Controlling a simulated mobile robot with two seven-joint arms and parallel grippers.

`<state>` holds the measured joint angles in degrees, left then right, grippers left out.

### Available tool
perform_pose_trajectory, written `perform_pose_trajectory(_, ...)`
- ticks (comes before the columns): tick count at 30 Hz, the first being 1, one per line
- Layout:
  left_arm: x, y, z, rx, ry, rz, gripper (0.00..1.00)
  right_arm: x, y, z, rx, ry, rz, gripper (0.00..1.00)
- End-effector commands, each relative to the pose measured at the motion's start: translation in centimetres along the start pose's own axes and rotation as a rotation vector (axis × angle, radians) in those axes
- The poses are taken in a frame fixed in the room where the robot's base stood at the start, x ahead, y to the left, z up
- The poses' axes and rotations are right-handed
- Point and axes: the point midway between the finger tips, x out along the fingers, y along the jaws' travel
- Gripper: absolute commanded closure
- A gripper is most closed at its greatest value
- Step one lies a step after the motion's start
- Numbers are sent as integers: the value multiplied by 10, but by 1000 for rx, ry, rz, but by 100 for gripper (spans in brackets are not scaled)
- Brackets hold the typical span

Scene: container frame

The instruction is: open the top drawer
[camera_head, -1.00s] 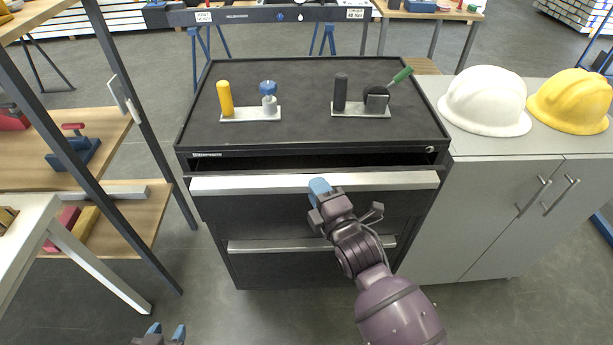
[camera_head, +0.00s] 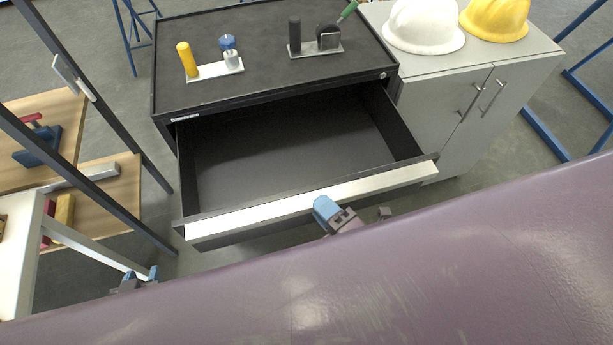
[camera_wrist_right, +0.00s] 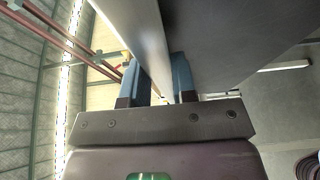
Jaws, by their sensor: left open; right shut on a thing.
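The top drawer (camera_head: 290,140) of the dark tool cabinet (camera_head: 262,55) is pulled well out and its bare interior shows. A light metal handle strip (camera_head: 262,212) runs along its front edge. My right gripper (camera_head: 328,211) is shut on this handle a little right of its middle. In the right wrist view, the blue fingers of my right gripper (camera_wrist_right: 164,80) lie on either side of the handle (camera_wrist_right: 140,30). My left gripper (camera_head: 140,279) is open and empty at the lower left, apart from the cabinet. My purple arm link hides the lower part of the head view.
Two tool holders (camera_head: 215,68) stand on the cabinet top. A grey cupboard (camera_head: 440,100) with a white helmet (camera_head: 424,25) and a yellow helmet (camera_head: 497,17) stands close on the right. A shelf rack (camera_head: 90,180) stands on the left.

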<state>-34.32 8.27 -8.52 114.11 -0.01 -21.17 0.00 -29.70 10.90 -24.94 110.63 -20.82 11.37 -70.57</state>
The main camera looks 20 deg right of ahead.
Motion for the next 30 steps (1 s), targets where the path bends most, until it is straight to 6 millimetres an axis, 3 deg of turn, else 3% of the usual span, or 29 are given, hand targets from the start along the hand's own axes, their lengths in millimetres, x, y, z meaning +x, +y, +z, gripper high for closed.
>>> perform_pose_trajectory(3,-2,0,-6,0,4,1,57,-26,-6,-11,7,-1,-19,100)
perform_pose_trajectory(10,-4,1,-10,-2,5,2,57,-54,-6,-23,7,-1,-18,100)
perform_pose_trajectory(27,-7,0,-6,-4,-5,0,57,-64,-7,-26,4,-1,-17,100)
perform_pose_trajectory(28,-7,0,-6,-4,-5,0,57,-64,-6,-26,4,-1,-17,70)
perform_pose_trajectory(30,-7,0,-6,-4,-5,0,57,-64,-6,-26,4,0,-15,59)
